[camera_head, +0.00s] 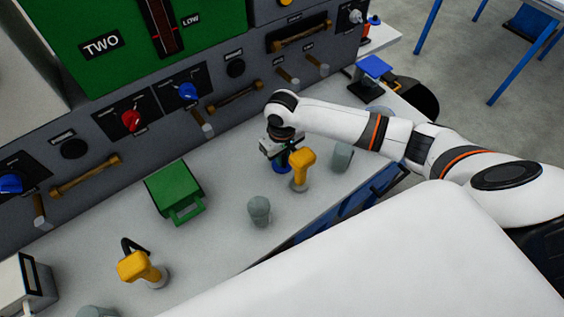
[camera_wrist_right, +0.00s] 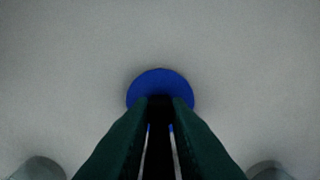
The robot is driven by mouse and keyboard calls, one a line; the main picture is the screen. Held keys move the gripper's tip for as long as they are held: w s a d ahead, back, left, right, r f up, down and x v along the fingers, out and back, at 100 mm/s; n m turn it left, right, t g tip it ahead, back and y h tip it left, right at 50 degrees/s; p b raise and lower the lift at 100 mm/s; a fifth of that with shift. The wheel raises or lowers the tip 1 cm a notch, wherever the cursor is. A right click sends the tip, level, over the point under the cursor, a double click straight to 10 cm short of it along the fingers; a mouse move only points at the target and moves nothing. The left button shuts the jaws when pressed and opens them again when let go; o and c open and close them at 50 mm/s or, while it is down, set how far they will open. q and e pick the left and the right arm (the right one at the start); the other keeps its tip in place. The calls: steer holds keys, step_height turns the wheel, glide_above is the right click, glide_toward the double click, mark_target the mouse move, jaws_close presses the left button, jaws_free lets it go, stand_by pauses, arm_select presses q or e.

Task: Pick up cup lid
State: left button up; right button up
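A round blue piece, which looks like the cup lid (camera_wrist_right: 160,78), lies on the grey surface directly below my right gripper (camera_wrist_right: 160,100) in the wrist view. In the head view, my right gripper (camera_head: 278,152) points down at the counter, with blue (camera_head: 282,166) showing beneath it. Its dark fingers are close together over the middle of the blue piece and hide its centre. Whether they are shut on it cannot be told. My left gripper does not show.
A yellow-handled tool (camera_head: 302,160) stands just right of my right gripper. Grey cups (camera_head: 259,210) (camera_head: 342,156) stand nearby. A green box (camera_head: 174,187) and another yellow tool (camera_head: 138,266) are to the left. The control panel (camera_head: 235,115) rises behind the counter.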

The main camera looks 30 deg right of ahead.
jaws_close()
steer(key=shift+r, duration=0.1)
step_height(320, 180, up, 17)
steer(key=p, duration=0.7)
steer(key=s+a+r+m+b, duration=0.1)
steer(key=s+a+b, duration=0.3)
steer(key=s+b, duration=0.3)
steer(key=shift+s+r+m, duration=0.25)
steer(key=shift+s+m, duration=0.15)
steer(key=shift+s, duration=0.85)
steer(key=shift+a, duration=0.1)
